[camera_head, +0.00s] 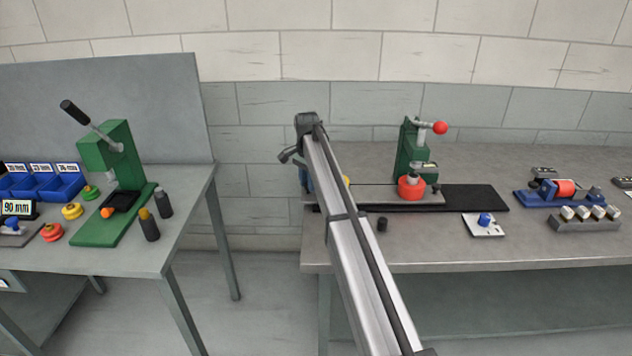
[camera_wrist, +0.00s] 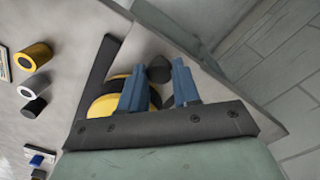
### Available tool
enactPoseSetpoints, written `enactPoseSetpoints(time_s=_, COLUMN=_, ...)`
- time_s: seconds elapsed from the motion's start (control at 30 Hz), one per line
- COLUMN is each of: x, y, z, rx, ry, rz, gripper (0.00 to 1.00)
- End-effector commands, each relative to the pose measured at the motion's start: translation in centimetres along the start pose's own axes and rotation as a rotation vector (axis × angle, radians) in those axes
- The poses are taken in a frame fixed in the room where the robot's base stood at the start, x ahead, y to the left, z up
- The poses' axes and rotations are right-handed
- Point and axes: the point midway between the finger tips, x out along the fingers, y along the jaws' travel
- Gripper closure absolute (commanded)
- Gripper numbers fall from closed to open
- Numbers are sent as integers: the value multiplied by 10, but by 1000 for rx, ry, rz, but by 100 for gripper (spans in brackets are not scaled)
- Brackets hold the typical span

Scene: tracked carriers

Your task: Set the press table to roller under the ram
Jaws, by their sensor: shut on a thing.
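The green press (camera_head: 409,150) stands on the right bench, with a red-knobbed lever. Its grey sliding table (camera_head: 430,199) lies along a black rail (camera_head: 482,197). A red roller-like piece (camera_head: 411,188) sits on the table, below the ram. A yellow piece (camera_head: 347,181) shows at the table's left part, mostly behind my arm. My gripper is at the table's left end, mostly hidden by my arm in the head view. In the wrist view my gripper (camera_wrist: 160,88) is shut around a dark knob (camera_wrist: 159,70). A yellow-and-black round piece (camera_wrist: 110,100) is beside the fingers.
A dark cylinder (camera_head: 382,224) stands in front of the table. A white card with a blue part (camera_head: 484,224), a blue stand with a red roller (camera_head: 556,191) and a grey rack (camera_head: 584,221) lie rightward. Another green press (camera_head: 110,160) stands on the left bench, across a gap.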

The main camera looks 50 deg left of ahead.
Motion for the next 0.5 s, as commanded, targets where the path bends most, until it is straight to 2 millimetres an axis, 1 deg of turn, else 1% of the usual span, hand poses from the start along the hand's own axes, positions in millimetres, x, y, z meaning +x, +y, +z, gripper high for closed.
enactPoseSetpoints(time_s=0.03, x=0, y=-4, z=3, rx=-3, ry=-3, rz=-7, gripper=100)
enactPoseSetpoints(time_s=0.17, x=-1, y=-5, z=4, rx=-5, ry=-4, rz=-8, gripper=100)
enactPoseSetpoints(time_s=0.2, x=-1, y=-5, z=4, rx=-5, ry=-4, rz=-9, gripper=67)
enactPoseSetpoints(time_s=0.43, x=0, y=-4, z=4, rx=-5, ry=-3, rz=-7, gripper=45)
enactPoseSetpoints(time_s=0.5, x=0, y=-4, z=3, rx=-4, ry=-3, rz=-6, gripper=44)
